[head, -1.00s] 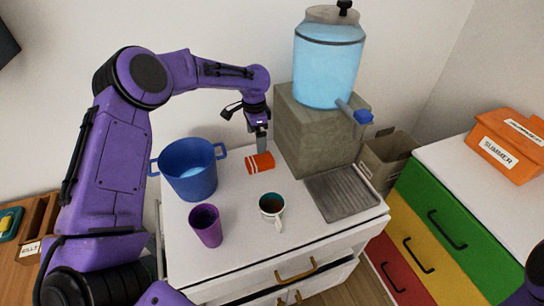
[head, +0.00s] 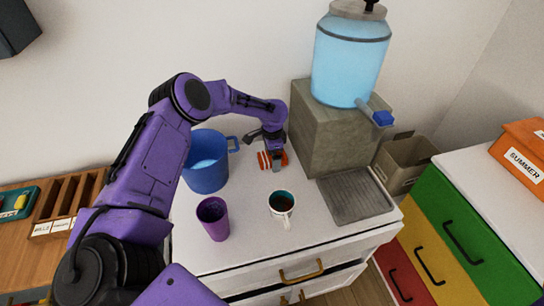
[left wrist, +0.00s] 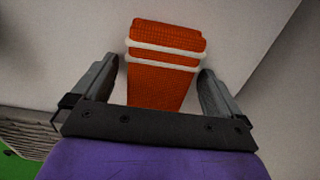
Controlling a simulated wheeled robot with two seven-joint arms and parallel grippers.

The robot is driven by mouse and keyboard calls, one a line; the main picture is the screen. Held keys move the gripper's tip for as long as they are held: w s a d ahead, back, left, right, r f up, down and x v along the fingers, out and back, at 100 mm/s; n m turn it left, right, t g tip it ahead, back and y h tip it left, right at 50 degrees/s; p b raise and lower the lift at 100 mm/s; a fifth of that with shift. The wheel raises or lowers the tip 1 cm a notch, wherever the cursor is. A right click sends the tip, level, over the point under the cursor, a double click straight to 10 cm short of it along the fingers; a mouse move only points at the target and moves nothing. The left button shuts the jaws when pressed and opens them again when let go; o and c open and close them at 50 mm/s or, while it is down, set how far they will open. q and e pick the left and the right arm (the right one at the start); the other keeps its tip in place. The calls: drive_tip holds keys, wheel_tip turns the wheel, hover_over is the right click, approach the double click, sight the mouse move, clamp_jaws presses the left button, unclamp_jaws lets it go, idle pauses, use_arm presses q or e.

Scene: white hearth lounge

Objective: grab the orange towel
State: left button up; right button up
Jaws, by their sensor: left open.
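The orange towel (left wrist: 162,82) is a rolled bundle with white bands, lying on the white cabinet top. In the head view the towel (head: 264,160) shows behind my left gripper (head: 275,162), which partly hides it. My left gripper points down at the towel. In the left wrist view the left gripper (left wrist: 157,88) is open, with one finger on each side of the towel. I cannot tell whether the fingers touch it. My right gripper is not in view.
A blue pot (head: 206,172) stands left of the towel, and a stone block (head: 338,135) bearing a blue water dispenser (head: 349,62) stands to the right. A purple cup (head: 213,222), a mug (head: 282,208) and a drain tray (head: 352,196) are nearer the front.

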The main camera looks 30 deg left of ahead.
use_arm(q)
drive_tip(key=c, duration=1)
